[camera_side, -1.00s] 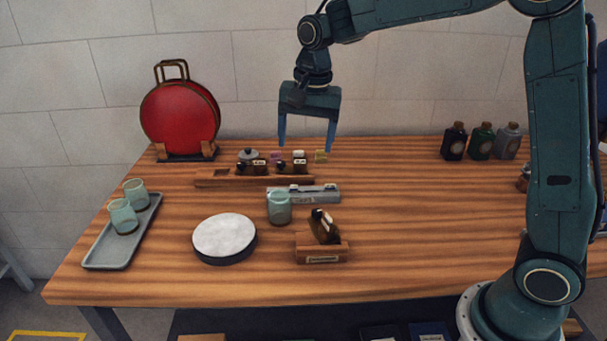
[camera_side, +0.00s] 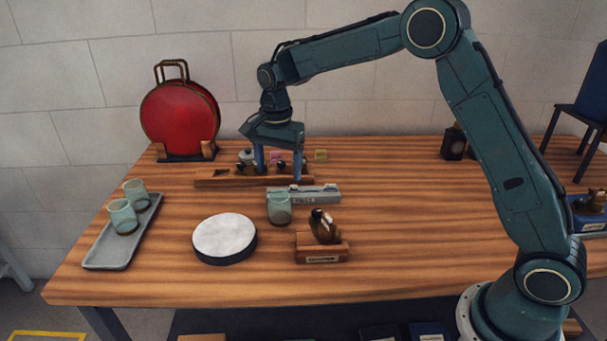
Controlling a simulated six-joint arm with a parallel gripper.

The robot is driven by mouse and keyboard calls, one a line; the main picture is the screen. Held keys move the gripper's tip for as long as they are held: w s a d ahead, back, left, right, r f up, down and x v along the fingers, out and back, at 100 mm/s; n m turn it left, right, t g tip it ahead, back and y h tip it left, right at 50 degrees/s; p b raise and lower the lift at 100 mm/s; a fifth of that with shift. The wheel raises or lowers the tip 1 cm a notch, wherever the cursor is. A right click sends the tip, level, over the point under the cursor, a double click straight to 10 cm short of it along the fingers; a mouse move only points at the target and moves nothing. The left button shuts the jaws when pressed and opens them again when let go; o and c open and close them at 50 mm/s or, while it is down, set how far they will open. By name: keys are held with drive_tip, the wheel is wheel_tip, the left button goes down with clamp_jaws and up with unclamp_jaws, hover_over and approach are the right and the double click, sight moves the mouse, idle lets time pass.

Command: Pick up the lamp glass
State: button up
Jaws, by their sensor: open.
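A pale green lamp glass (camera_side: 279,209) stands upright on the wooden table, right of a round white-topped disc. Two similar green glasses, a rear one (camera_side: 135,192) and a front one (camera_side: 123,217), stand on a grey tray (camera_side: 108,256) at the left. My gripper (camera_side: 278,176) is open, pointing down. In the picture, its fingers are above and behind the single lamp glass, over the wooden rack area. The fingers partly hide the small items there. I cannot tell their exact height above the table.
The long wooden rack (camera_side: 215,181) and a grey holder (camera_side: 318,194) lie near my fingers. A brown bottle (camera_side: 322,227) leans in a wooden block (camera_side: 321,251). The white-topped disc (camera_side: 224,237) is left of it. The table's right half is largely clear.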

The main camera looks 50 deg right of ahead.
sight(280, 207)
wheel_tip(280, 207, down, 8)
drive_tip(key=shift+r, duration=0.2)
drive_tip(key=shift+w+f, duration=0.15)
drive_tip(key=shift+f, duration=2.45)
drive_tip(key=c, duration=1.1)
drive_tip(key=shift+r, duration=0.15)
wheel_tip(280, 207, up, 20)
drive_tip(key=shift+f, duration=0.1)
